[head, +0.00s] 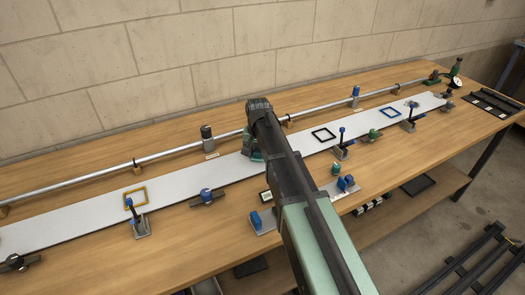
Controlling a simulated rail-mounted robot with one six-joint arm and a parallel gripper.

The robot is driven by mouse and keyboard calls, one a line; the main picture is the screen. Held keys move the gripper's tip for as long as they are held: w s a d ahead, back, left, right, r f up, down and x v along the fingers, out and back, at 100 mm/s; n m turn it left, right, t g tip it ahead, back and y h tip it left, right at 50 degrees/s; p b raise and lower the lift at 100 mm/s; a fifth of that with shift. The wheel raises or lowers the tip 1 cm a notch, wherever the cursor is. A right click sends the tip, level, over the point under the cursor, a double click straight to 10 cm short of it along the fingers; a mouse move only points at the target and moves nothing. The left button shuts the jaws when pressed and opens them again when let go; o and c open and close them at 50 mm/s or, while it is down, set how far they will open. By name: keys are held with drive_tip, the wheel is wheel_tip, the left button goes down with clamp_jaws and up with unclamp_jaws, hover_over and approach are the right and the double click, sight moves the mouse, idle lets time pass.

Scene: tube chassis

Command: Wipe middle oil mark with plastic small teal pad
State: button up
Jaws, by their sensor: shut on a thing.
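My gripper (252,147) is low over the middle of the long white strip, mostly hidden behind my dark wrist and forearm. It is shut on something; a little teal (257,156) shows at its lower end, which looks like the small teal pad. I cannot tell whether the pad touches the strip. No oil mark can be made out clearly; the strip under my arm is hidden. A black square frame (323,134) lies on the strip to the right of my gripper.
The white strip (80,216) runs along the wooden bench (80,165), with a metal rod (85,182) behind it. A yellow frame (136,197) and a blue frame (389,112) lie on it. A green-topped piece (336,170) stands right of my forearm.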

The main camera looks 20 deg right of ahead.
drive_tip(key=a, duration=0.3)
drive_tip(key=shift+s+a, duration=0.15)
drive_tip(key=shift+s, duration=0.15)
wheel_tip(320, 180, up, 6)
drive_tip(key=p, duration=0.6)
wheel_tip(320, 180, up, 3)
drive_tip(key=p, duration=0.3)
drive_tip(key=shift+w, duration=0.1)
